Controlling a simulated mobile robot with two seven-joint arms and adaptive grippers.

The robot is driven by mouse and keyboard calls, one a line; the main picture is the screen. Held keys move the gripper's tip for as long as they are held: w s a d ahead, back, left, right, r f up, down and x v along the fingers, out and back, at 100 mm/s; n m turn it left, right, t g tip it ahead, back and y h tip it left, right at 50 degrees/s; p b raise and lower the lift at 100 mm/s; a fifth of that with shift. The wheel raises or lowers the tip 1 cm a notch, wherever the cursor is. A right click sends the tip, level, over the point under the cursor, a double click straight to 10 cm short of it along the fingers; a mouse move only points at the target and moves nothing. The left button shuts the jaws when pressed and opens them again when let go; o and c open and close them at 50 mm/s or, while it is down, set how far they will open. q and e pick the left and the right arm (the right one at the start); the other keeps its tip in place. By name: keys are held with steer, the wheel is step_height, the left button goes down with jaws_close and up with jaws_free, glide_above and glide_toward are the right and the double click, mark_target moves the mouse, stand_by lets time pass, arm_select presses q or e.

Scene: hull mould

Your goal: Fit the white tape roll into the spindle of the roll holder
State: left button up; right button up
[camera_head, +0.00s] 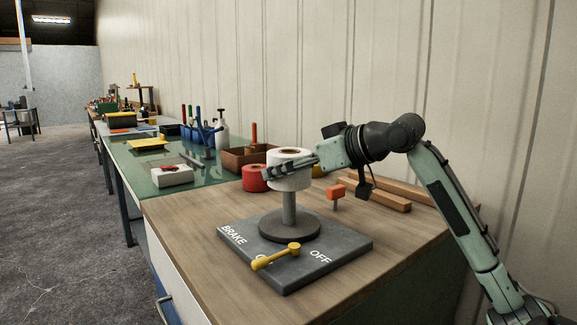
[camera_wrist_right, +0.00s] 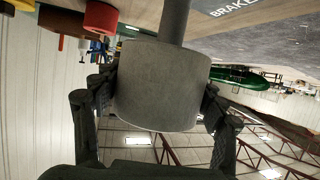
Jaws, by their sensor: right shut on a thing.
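The white tape roll (camera_head: 288,157) is level above the roll holder, its core opening facing up. My right gripper (camera_head: 277,173) comes in from the right and is shut on the roll's sides. In the right wrist view the roll (camera_wrist_right: 157,85) sits between both fingers (camera_wrist_right: 160,100). The holder has a grey spindle post (camera_head: 289,207) on a round disc (camera_head: 289,230) and a dark base plate (camera_head: 338,249). The post meets the roll's underside; I cannot tell whether its tip is inside the core. My left gripper is out of view.
A yellow brake lever (camera_head: 275,257) lies on the plate's front. The wooden bench top (camera_head: 190,217) is clear at left.

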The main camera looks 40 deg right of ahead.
mark_target(294, 204)
steer(key=shift+p, duration=0.45)
stand_by(1.1)
steer(key=shift+f+b, duration=2.55)
steer(key=shift+f, duration=1.5)
steer(key=o, duration=1.5)
steer(key=shift+s, duration=0.1)
steer(key=v, duration=1.2)
